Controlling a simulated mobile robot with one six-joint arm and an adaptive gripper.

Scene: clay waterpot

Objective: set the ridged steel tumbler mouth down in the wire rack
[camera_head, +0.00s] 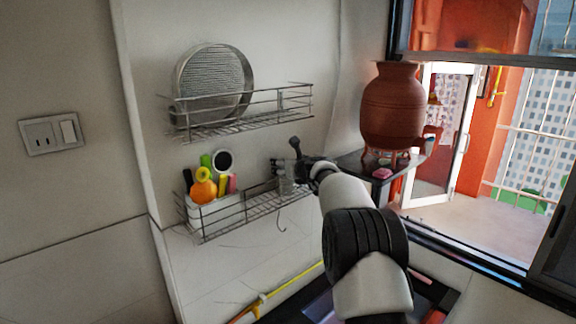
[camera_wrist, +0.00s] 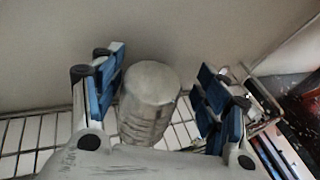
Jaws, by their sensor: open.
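The ridged steel tumbler (camera_wrist: 148,112) stands upright between my gripper's fingers in the wrist view, its smooth closed end facing up and its ridged side below. Its lower edge is hidden by my gripper's body. My gripper (camera_wrist: 163,68) is open, with a blue-padded finger on each side of the tumbler and gaps showing. In the head view the tumbler (camera_head: 287,184) is small at the right end of the lower wire rack (camera_head: 255,209), beside my gripper (camera_head: 284,171). The rack's wires (camera_wrist: 30,135) show behind the tumbler in the wrist view.
A white holder (camera_head: 214,212) with colourful utensils stands at the lower rack's left end. An upper rack (camera_head: 215,130) holds a round sieve (camera_head: 213,82). A clay pot (camera_head: 392,108) stands on a dark ledge to the right. The lower rack's middle is clear.

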